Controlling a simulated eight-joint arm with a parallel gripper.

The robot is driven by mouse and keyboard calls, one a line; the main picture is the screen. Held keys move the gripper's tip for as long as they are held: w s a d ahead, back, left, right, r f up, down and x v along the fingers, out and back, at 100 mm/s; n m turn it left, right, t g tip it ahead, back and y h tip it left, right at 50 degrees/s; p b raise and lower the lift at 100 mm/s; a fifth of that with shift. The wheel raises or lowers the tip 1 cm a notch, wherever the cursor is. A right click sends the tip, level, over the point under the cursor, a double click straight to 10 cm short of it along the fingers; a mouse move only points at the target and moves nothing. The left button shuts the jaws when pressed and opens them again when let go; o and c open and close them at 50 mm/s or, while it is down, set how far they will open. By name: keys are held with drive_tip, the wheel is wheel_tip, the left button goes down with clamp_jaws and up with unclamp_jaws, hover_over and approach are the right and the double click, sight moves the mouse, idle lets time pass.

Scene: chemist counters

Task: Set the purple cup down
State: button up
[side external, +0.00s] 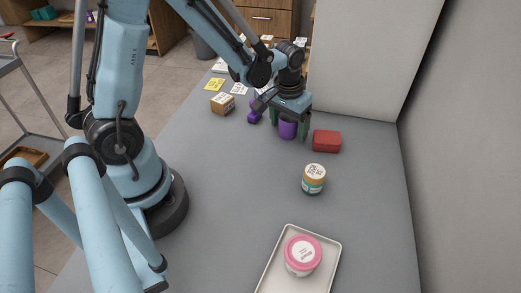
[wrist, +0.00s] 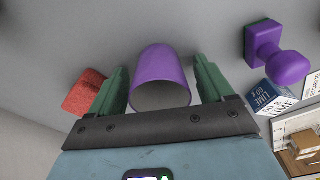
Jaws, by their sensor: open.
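The purple cup (side external: 288,129) stands on the grey counter (side external: 240,190) at the far part of the work area. It also shows in the wrist view (wrist: 161,68), with its open end toward the camera. My gripper (side external: 289,122) is around the cup, with one green finger on each side. In the wrist view my gripper (wrist: 162,85) is open, with a gap between each finger and the cup. The cup's base is partly hard to see, but it appears to rest on the counter.
A red block (side external: 326,141) lies close right of my gripper. A purple stamp-like object (side external: 254,114) and a small box (side external: 222,103) are to the left. A wall borders the right.

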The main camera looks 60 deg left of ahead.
sight(285, 136)
drive_tip(key=shift+r, duration=0.1)
wheel_tip(285, 136, up, 12)
drive_tip(key=s, duration=0.2)
drive_tip(key=s+d+r+m+t, duration=0.1)
drive_tip(key=s+d+m+t, duration=0.2)
drive_tip(key=s+d+t, duration=0.1)
drive_tip(key=shift+s+r+m+t, duration=0.15)
drive_tip(key=shift+s+m+t, duration=0.25)
drive_tip(key=shift+s+t, duration=0.65)
